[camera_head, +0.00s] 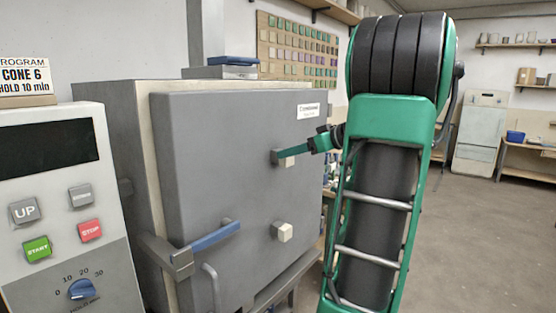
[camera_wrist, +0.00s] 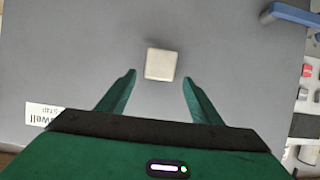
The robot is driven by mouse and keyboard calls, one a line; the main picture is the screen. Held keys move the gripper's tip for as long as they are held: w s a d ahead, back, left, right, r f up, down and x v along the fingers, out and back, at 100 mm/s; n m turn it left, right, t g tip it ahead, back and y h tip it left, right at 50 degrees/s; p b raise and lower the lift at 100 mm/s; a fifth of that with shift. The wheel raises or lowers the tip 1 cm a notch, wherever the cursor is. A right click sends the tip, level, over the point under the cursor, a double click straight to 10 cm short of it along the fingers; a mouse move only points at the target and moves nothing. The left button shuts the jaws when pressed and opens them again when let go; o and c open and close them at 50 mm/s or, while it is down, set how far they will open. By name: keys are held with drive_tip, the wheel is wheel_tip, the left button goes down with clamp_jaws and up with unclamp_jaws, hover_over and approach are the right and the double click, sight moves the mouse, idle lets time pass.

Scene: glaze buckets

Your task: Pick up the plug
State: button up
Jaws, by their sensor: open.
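Two pale square plugs stick out of the grey kiln door. The upper plug (camera_head: 286,161) is partly covered by my gripper in the head view. The lower plug (camera_head: 284,231) is lower on the door, clear of the arm. My gripper (camera_head: 282,153) reaches in from the right, its green fingers pointing at the upper plug. In the wrist view my gripper (camera_wrist: 160,75) is open, with one finger on each side of a pale plug (camera_wrist: 161,64). There is a gap on both sides, and no contact shows. How deep the fingertips are around it is hard to tell.
The kiln door (camera_head: 225,150) is a flat grey face. A blue-gripped latch handle (camera_head: 215,237) juts out at its lower left; it also shows in the wrist view (camera_wrist: 290,12). A control panel (camera_head: 50,200) stands at the left. The floor at the right is clear.

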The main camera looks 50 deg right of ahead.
drive_tip(key=x, duration=0.5)
drive_tip(key=shift+d+f, duration=0.1)
drive_tip(key=shift+f, duration=0.05)
drive_tip(key=c, duration=1.2)
